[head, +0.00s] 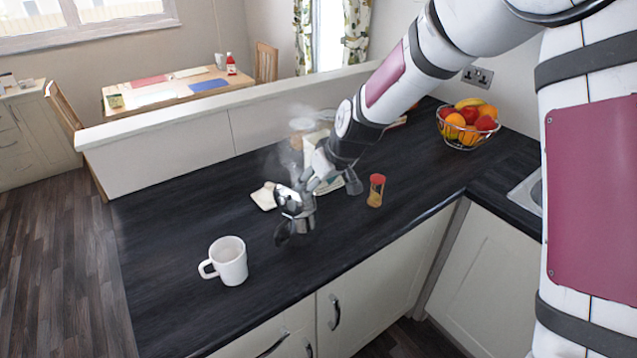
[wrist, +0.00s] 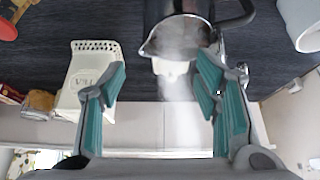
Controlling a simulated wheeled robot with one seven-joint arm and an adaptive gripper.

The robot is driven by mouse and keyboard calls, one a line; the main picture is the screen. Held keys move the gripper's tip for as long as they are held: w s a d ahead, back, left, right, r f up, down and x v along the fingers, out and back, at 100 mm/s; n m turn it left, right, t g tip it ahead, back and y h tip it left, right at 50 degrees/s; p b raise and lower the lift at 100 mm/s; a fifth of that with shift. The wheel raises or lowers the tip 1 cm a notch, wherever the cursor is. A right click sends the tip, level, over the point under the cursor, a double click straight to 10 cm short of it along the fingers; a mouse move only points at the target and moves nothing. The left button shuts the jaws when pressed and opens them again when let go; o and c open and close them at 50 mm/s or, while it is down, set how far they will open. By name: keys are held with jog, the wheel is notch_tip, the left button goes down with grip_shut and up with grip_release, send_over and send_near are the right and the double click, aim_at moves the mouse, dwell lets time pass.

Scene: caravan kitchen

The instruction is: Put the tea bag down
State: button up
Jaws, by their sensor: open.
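A small cream-white item (head: 264,196) lies on the dark worktop left of my gripper in the head view; I cannot tell for sure whether it is the tea bag. A pale item also shows just past the kettle's spout in the wrist view (wrist: 172,76). My gripper (head: 310,184) is open, with nothing seen between its teal fingers in the wrist view (wrist: 160,85). It is over the worktop, close to the steaming metal kettle (head: 294,202). The kettle is also large at the top of the wrist view (wrist: 180,22). No other tea bag is clearly visible.
A white mug (head: 230,262) stands near the worktop's front left. A red-lidded jar (head: 376,190) stands right of my gripper. A white caddy (wrist: 82,85) is beside the left finger in the wrist view. A fruit basket (head: 468,124) is at the back right.

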jog(key=w+v, duration=0.1)
jog(key=v, duration=1.1)
jog(key=s+d+r+m+h, duration=0.1)
jog(key=s+d+r+m, duration=0.1)
jog(key=s, duration=0.7)
jog(key=s+d+r+m+h, duration=0.1)
jog(key=s+d+r+m, duration=0.1)
jog(key=s+d+r, duration=0.2)
jog(key=s+d+r+m+h, duration=0.1)
jog(key=s+d+r+m, duration=0.2)
jog(key=s+d, duration=0.5)
jog(key=s, duration=0.8)
jog(key=shift+d+t, duration=0.2)
jog(key=shift+t, duration=0.1)
jog(key=shift+w, duration=0.1)
